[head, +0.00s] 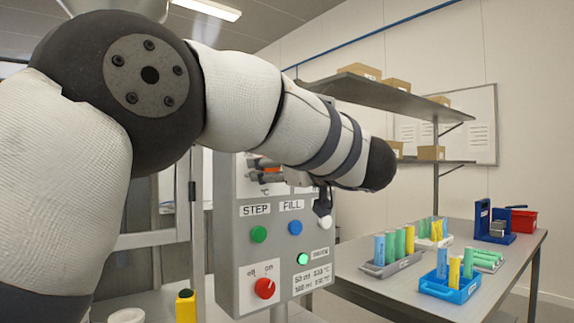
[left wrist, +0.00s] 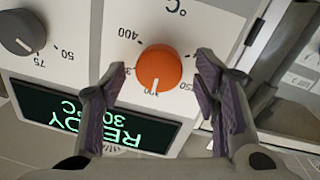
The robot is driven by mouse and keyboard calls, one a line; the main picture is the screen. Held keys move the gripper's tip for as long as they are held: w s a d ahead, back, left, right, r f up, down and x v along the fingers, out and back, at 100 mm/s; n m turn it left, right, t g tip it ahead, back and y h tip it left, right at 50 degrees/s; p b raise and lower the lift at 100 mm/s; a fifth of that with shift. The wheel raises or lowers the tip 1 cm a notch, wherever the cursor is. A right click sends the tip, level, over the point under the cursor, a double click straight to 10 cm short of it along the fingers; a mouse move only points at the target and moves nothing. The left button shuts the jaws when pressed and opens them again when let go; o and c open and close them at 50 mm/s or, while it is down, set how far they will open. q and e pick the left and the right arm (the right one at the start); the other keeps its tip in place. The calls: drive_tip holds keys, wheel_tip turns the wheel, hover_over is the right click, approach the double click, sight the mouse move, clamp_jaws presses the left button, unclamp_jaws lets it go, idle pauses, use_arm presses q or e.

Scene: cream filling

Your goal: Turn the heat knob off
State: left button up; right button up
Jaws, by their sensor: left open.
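The heat knob (left wrist: 160,68) is orange and round, on a white panel with a °C scale around it, seen upside down in the left wrist view. A pale mark shows at its lower rim in that view, by a number that I cannot read surely. My left gripper (left wrist: 161,66) is open, with one finger on each side of the knob. I cannot tell whether the fingers touch it. In the head view my left arm hides much of the panel's upper part. My right gripper is not in view.
A dark display (left wrist: 92,118) with green text reads READY and a temperature. A grey knob (left wrist: 22,33) sits beside the heat knob. The grey control box (head: 228,225) has several buttons and a red off/on knob (head: 265,288). A table (head: 375,285) with coloured tubes stands right.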

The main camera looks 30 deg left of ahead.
use_arm(q)
drive_tip(key=c, duration=1.1)
drive_tip(key=shift+c, duration=0.2)
drive_tip(key=shift+n, duration=0.4)
drive_tip(key=n, duration=0.8)
drive_tip(key=n+g+y, duration=0.1)
drive_tip(key=n, duration=1.5)
drive_tip(key=shift+w+d+f+g+y, duration=0.1)
drive_tip(key=shift+w+f+g+y, duration=0.05)
drive_tip(key=shift+f+g+y, duration=0.2)
drive_tip(key=shift+r+n, duration=0.15)
drive_tip(key=shift+n, duration=0.25)
